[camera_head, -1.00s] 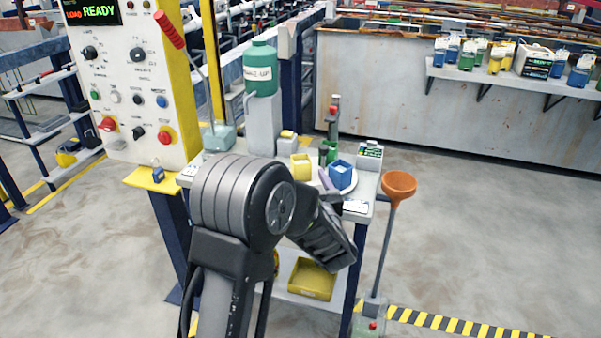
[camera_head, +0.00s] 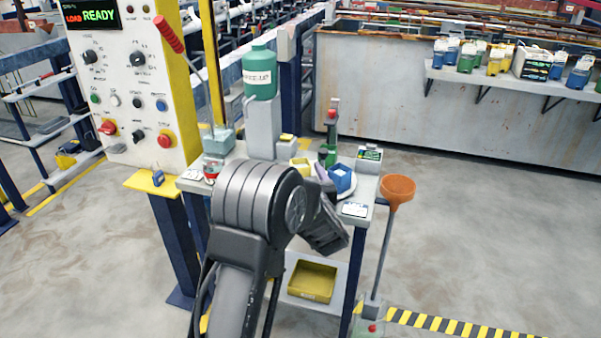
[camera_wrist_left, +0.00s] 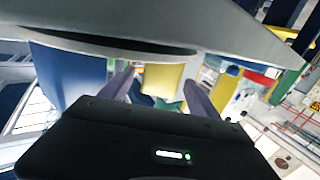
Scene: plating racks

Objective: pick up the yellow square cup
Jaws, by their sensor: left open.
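The yellow square cup (camera_head: 300,165) stands on a round white plate on the small stand, left of the blue square cup (camera_head: 341,178). My arm hides its lower part in the head view. In the left wrist view, where the scene is upside down, the yellow cup (camera_wrist_left: 165,78) shows between the two purple fingers of my left gripper (camera_wrist_left: 158,80). The gripper is open. Contact with the cup cannot be told. The blue cup (camera_wrist_left: 66,72) is outside the fingers at the left. In the head view, one purple finger shows between the cups. My right gripper is not in view.
The white plate (camera_head: 347,194) lies on the grey stand top (camera_head: 368,187). A green bottle (camera_head: 260,72), a green upright device with a red top (camera_head: 331,125) and a small labelled box (camera_head: 369,157) stand around it.

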